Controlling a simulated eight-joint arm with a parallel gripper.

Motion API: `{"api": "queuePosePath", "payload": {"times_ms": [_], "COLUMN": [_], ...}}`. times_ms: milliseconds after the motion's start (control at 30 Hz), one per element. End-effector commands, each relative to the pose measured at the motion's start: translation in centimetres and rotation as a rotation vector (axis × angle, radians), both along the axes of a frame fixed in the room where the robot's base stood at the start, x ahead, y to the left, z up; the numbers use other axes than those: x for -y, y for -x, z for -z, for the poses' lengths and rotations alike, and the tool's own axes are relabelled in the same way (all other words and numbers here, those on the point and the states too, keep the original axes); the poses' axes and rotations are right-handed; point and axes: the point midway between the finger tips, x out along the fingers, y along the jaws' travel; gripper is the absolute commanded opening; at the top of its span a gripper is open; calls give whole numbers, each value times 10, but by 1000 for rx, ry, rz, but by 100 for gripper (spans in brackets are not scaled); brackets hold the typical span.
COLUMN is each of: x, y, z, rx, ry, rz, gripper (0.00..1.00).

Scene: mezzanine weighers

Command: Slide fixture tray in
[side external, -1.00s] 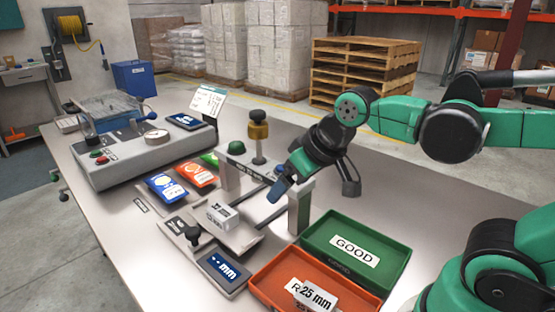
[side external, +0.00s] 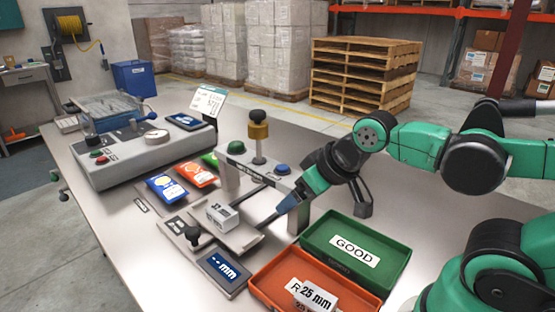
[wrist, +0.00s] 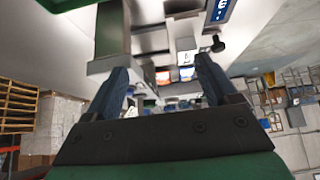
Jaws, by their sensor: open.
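The fixture tray (side external: 244,237) is a flat metal plate on rails, pulled out in front of the press frame (side external: 301,208). A small labelled block (side external: 222,214) sits on it. A black knob (side external: 192,235) stands at its front left. My gripper (side external: 271,221) is open and points down-left beside the right edge of the tray, close to the frame's right post. Whether it touches the tray cannot be told. In the wrist view my gripper (wrist: 162,65) has its fingers apart with nothing held between them; the black knob (wrist: 218,44) shows past the right finger.
A green GOOD tray (side external: 355,250) and an orange tray (side external: 262,287) with a 25 mm label lie right and in front. A millimetre display (side external: 222,268) is at the front. Several coloured packets (side external: 165,188) and a grey weigher (side external: 140,152) are to the left.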

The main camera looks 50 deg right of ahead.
Motion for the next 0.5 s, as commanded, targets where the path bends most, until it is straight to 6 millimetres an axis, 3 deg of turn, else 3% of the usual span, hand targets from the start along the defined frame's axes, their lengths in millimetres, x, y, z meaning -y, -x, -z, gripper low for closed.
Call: {"api": "queuePosePath", "payload": {"times_ms": [33, 267, 500], "x": [0, -24, -89], "y": [0, -20, -63], "z": [0, -12, -19], "rx": [-2, -77, -182], "ry": [1, 46, 193], "rz": [-1, -44, -74], "gripper": [64, 0, 0]}}
